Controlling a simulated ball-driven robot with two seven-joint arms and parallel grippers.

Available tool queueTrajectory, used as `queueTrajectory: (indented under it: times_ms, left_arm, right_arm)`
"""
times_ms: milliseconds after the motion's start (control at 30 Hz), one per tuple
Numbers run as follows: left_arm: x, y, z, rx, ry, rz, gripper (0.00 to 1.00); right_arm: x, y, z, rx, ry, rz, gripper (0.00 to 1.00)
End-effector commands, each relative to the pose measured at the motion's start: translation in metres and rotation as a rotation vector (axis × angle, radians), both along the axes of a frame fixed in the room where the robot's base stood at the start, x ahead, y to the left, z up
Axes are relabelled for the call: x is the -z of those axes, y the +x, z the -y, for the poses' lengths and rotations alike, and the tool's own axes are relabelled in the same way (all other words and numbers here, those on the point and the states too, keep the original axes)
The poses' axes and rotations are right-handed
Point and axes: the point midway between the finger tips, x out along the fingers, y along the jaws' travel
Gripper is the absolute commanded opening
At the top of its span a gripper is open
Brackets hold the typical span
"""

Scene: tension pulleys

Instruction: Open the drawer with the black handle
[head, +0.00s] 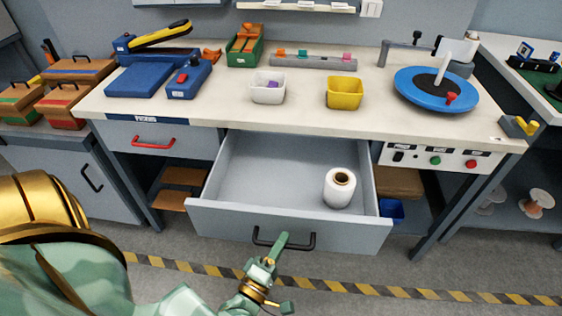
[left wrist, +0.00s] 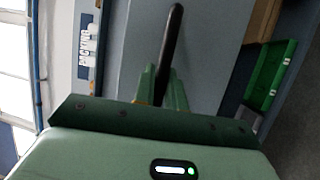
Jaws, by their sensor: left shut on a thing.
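The drawer (head: 350,230) with the black handle (head: 262,241) stands pulled far out from under the workbench, its inside in plain view. A white roll (head: 338,192) stands upright in it, toward the right. In the left wrist view, the black handle (left wrist: 173,40) runs down between the two green fingers (left wrist: 160,88). The fingertips' exact contact is partly hidden. My right gripper is not in view.
A closed drawer with a red handle (head: 153,143) sits to the left. The benchtop (head: 310,115) holds a white bin (head: 267,92), a yellow bin (head: 344,98) and a blue turntable (head: 436,92). A control panel (head: 428,160) is right of the open drawer. Striped tape crosses the floor.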

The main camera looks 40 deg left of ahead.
Motion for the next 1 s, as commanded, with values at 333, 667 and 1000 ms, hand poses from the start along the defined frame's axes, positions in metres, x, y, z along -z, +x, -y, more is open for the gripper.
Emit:
queueTrajectory:
  times_ms: [333, 667, 1000]
  left_arm:
    - [0.001, -0.001, 0.0, 0.0, -0.001, -0.004, 0.21]
    - [0.001, 0.0, 0.0, 0.0, 0.0, -0.001, 0.34]
    - [0.005, -0.024, 0.004, 0.0, 0.0, -0.005, 0.34]
  right_arm:
    - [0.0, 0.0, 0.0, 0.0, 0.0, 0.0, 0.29]
    - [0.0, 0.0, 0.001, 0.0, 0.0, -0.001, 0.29]
    - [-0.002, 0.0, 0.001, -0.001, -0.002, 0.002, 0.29]
